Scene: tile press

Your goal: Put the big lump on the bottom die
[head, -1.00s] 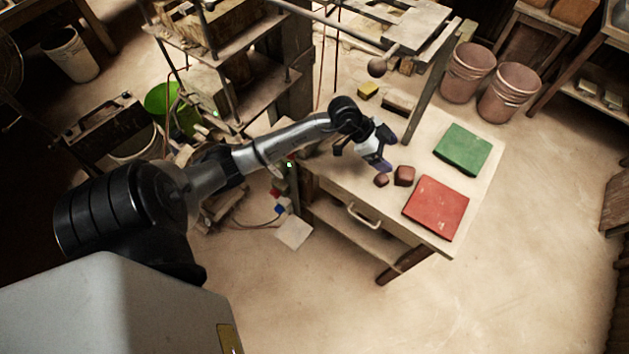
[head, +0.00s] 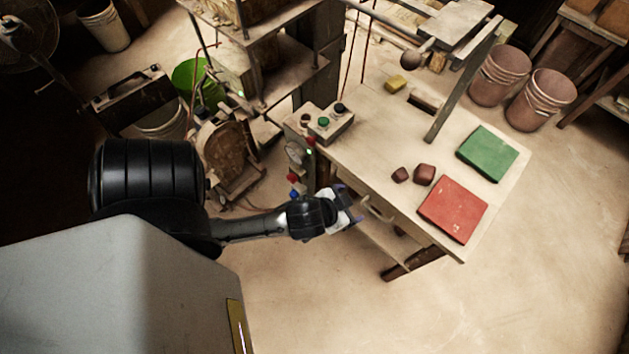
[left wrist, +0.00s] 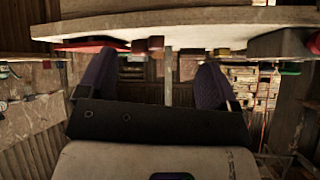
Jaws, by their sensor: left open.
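Two reddish-brown lumps lie close together on the table (head: 372,132) in the head view. The big lump (head: 424,174) is on the right, beside the red slab, and the small lump (head: 400,174) is just left of it. My left gripper (head: 352,206) is open and empty at the table's front edge, away from both lumps. In the left wrist view its spread fingers (left wrist: 155,82) show nothing between them, and the table edge appears upside down above. I cannot make out the bottom die for certain. My right gripper is not in view.
A red slab (head: 453,209) and a green slab (head: 487,153) lie on the table's right part. A button box (head: 326,122) sits at its left corner. A yellow block (head: 395,83) lies further back. A post (head: 462,85) rises behind the lumps.

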